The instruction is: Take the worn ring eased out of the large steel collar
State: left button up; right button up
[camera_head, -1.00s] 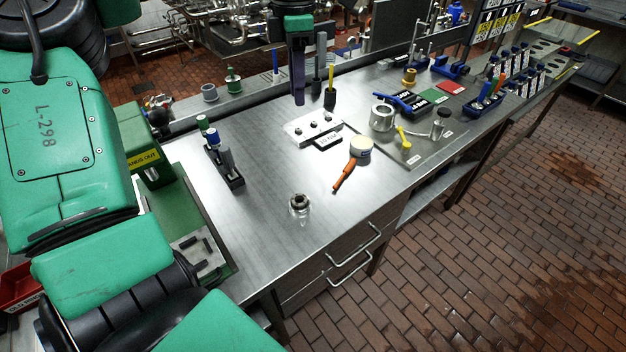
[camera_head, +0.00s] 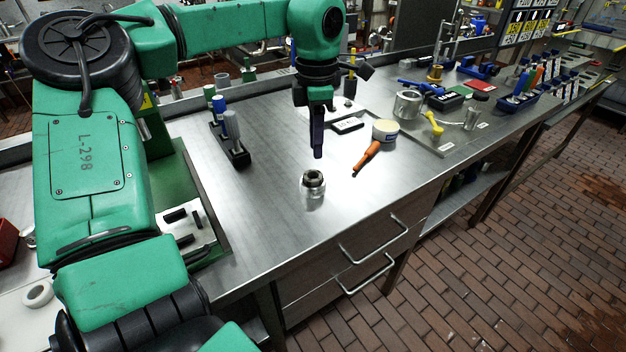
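A small steel collar-like fitting (camera_head: 313,187) with a dark opening at its top stands upright on the bare bench. A wider hollow steel cylinder (camera_head: 407,104) stands farther back on a grey mat. I cannot tell for sure which is the large collar, and no worn ring shows clearly. My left gripper (camera_head: 318,152) points down, just behind and above the small fitting and apart from it. Its dark fingers overlap as one narrow bar, so their gap is hidden. Nothing shows hanging from them. My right gripper is out of view.
A black rack with upright cylinders (camera_head: 233,150) stands left. A yellow part (camera_head: 433,124) lies on the mat. The bench front is clear.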

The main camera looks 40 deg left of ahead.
aim_at(314, 180)
pick_arm(q)
jog(key=f, duration=0.3)
jog(key=f+p, duration=0.1)
jog(key=f, duration=0.2)
jog(key=f+p, duration=0.1)
jog(key=f, duration=0.2)
jog(key=shift+a+f, duration=0.1)
jog(key=shift+a, duration=0.15)
grip_shut()
